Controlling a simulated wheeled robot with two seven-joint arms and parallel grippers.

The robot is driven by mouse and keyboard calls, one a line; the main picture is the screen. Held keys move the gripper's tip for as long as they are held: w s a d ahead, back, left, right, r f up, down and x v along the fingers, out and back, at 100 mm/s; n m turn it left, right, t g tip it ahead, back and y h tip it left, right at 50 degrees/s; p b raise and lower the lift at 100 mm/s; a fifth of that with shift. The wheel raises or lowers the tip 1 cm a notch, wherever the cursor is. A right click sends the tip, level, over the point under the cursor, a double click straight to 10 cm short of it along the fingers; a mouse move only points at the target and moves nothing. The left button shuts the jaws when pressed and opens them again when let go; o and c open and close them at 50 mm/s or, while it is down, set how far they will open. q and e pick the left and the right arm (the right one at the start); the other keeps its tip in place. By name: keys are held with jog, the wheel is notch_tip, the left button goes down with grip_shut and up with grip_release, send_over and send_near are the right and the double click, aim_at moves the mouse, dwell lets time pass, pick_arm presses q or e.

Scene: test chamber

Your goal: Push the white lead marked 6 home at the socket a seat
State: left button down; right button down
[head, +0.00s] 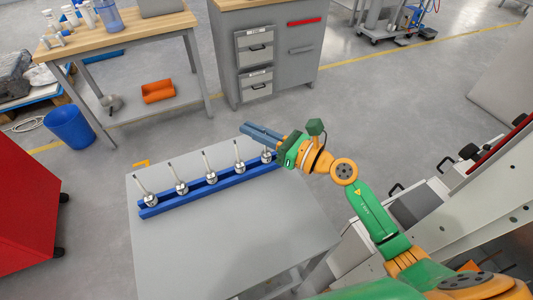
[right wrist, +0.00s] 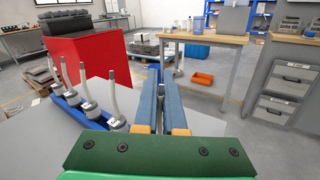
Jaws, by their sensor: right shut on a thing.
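A blue rail (head: 195,197) lies along the grey table and holds a row of several white leads with round metallic bases. One of these leads (head: 208,165) stands mid-row; others (right wrist: 113,98) show left of my fingers in the right wrist view. My right gripper (head: 258,133) is over the rail's right end, its blue fingers shut on the end white lead (head: 267,157). Most of that lead is hidden by the fingers, so I cannot tell how deep it sits. The gripper also shows in the right wrist view (right wrist: 166,88). The markings are too small to read. My left gripper is out of view.
The table top (head: 230,230) in front of the rail is clear. An orange mark (head: 142,163) lies at its far left corner. A red cabinet (head: 35,215) stands left; a wooden bench (head: 120,30) and grey drawer cabinet (head: 265,50) stand behind.

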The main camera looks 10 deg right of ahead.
dwell(0.5)
jog(key=s+r+p, duration=1)
jog(key=s+r, duration=0.3)
jog(key=s, duration=0.1)
jog(key=shift+a, duration=0.3)
